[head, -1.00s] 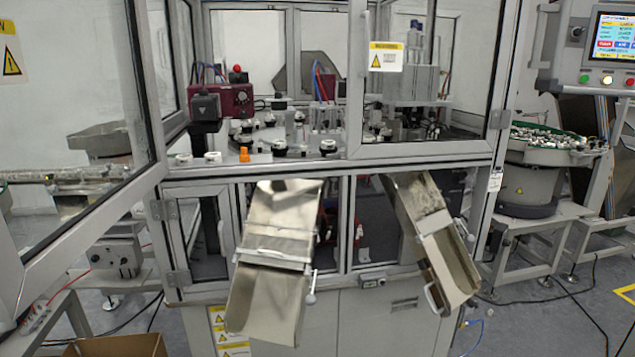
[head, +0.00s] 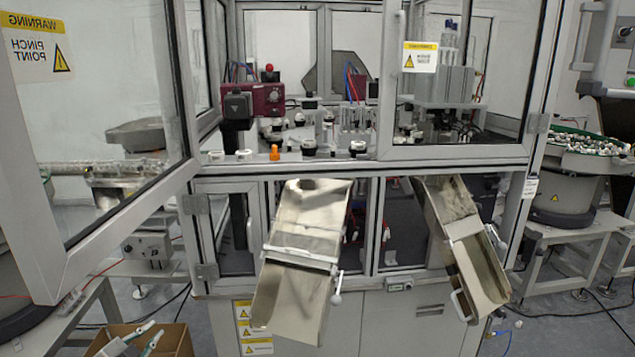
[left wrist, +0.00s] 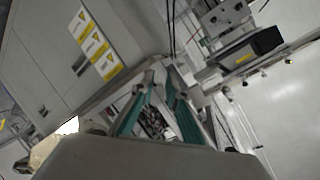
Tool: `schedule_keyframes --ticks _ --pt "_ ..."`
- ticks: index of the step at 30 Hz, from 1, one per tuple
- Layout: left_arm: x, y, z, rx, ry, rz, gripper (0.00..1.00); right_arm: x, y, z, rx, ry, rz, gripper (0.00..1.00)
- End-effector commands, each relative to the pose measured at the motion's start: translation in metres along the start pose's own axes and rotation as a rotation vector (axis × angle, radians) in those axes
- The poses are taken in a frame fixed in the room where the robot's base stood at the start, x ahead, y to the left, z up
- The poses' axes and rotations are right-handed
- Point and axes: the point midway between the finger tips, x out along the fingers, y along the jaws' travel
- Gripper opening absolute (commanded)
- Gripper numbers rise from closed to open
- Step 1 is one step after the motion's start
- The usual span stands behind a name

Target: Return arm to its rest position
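My left gripper (head: 157,328) shows at the lower left of the head view, low in front of a cardboard box. Its two pale fingers with green inner pads are apart and nothing is between them. In the left wrist view its teal-padded fingers (left wrist: 159,78) stand apart with a gap, and small metallic shapes, too blurred to name, show beyond the gap. The rest of my left arm is out of the head view. My right gripper is in neither view.
The cardboard box (head: 183,342) stands on the floor at lower left. The machine cabinet (head: 395,322) has two metal chutes, left (head: 302,225) and right (head: 478,265), sticking out in front. An open glass door (head: 95,120) is at the left. A bowl feeder (head: 565,185) stands at right.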

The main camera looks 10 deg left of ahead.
Motion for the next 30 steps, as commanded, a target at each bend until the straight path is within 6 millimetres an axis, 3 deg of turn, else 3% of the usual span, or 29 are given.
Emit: schedule_keyframes --ticks 1,6,12,15,21,24,30 --pt "-0.011 0.038 0.003 -0.03 -0.003 0.043 0.14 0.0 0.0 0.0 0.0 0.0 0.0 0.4" --pt "-0.057 0.147 0.003 -0.135 -0.016 0.167 0.14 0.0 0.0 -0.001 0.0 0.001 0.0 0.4" --pt "-0.132 0.261 -0.011 -0.29 -0.045 0.299 0.14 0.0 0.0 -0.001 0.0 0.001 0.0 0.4" --pt "-0.172 0.306 -0.022 -0.373 -0.065 0.351 0.14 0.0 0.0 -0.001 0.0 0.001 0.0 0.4" --pt "-0.228 0.355 -0.044 -0.497 -0.099 0.407 0.14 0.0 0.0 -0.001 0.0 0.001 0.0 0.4" --pt "-0.239 0.364 -0.049 -0.523 -0.108 0.417 0.14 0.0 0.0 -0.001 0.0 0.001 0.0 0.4" --pt "-0.241 0.365 -0.05 -0.529 -0.108 0.419 0.14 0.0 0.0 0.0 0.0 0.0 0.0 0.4"
